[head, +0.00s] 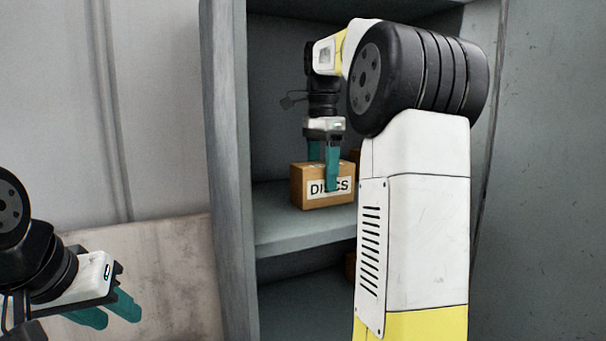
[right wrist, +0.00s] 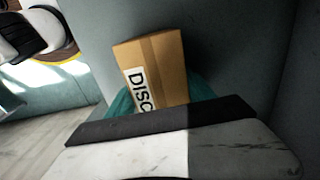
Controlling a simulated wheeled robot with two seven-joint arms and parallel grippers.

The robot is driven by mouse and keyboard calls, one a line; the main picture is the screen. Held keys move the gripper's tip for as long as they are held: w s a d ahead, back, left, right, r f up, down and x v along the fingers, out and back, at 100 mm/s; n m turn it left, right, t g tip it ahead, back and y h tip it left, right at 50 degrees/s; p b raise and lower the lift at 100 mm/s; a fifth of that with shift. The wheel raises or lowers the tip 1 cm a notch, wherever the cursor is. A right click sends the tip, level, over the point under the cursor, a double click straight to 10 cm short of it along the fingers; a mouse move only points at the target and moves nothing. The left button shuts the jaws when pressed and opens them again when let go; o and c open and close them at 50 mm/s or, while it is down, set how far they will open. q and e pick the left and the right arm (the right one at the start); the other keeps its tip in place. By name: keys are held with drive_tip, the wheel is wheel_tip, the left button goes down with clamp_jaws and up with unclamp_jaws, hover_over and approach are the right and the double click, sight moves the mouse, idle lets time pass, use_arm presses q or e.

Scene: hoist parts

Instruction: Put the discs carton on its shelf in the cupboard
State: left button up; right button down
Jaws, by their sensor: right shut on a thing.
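The discs carton (head: 312,201) is a small brown box with a white label reading DISCS. It is inside the cupboard, at the level of the middle shelf (head: 300,229), and looks upright. I cannot tell for sure whether its base touches the shelf. My right gripper (head: 330,176) comes from above and is shut on the carton, with a teal finger across the label. The carton (right wrist: 160,66) also shows in the right wrist view, between the teal fingers. My left gripper (head: 112,312) is at the lower left, outside the cupboard, with its two teal fingers apart and nothing seen between them.
The cupboard's left side wall (head: 228,150) stands close to the left of the carton. A brown box behind my right arm shows partly beside the carton, and another on the lower shelf. My right arm hides the shelf's right part. The shelf left of the carton is clear.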

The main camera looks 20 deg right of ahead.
drive_tip(key=shift+f, duration=0.1)
drive_tip(key=shift+c, duration=1.9)
unclamp_jaws()
drive_tip(key=shift+r, duration=3.9)
